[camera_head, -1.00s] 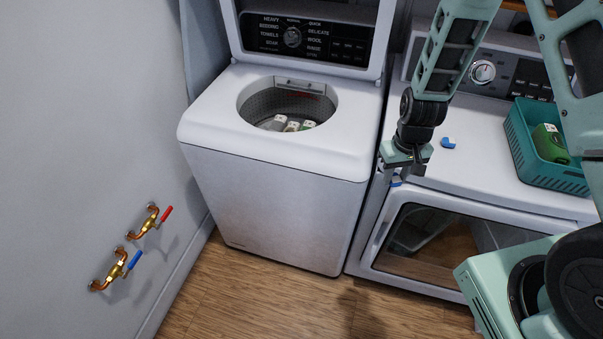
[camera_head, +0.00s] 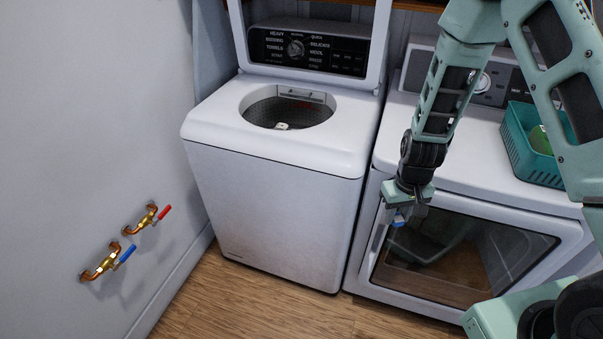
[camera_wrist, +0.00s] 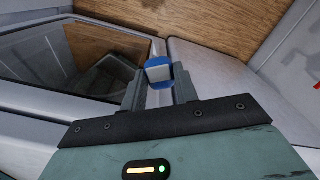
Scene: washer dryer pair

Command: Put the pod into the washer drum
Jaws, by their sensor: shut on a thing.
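My gripper (camera_head: 404,211) is shut on a small blue-and-white pod (camera_head: 398,220), held in front of the dryer near its upper left front edge. In the wrist view the pod (camera_wrist: 158,73) sits between the two fingertips. The white washer (camera_head: 275,200) stands left of the gripper with its lid raised. The drum floor is mostly hidden by the rim.
The white dryer (camera_head: 488,150) stands right of the washer, with a teal basket (camera_head: 533,150) on top. My arm hides part of the dryer top. Red and blue valves (camera_head: 130,240) stick out from the left wall. Wood floor (camera_head: 260,305) is clear in front.

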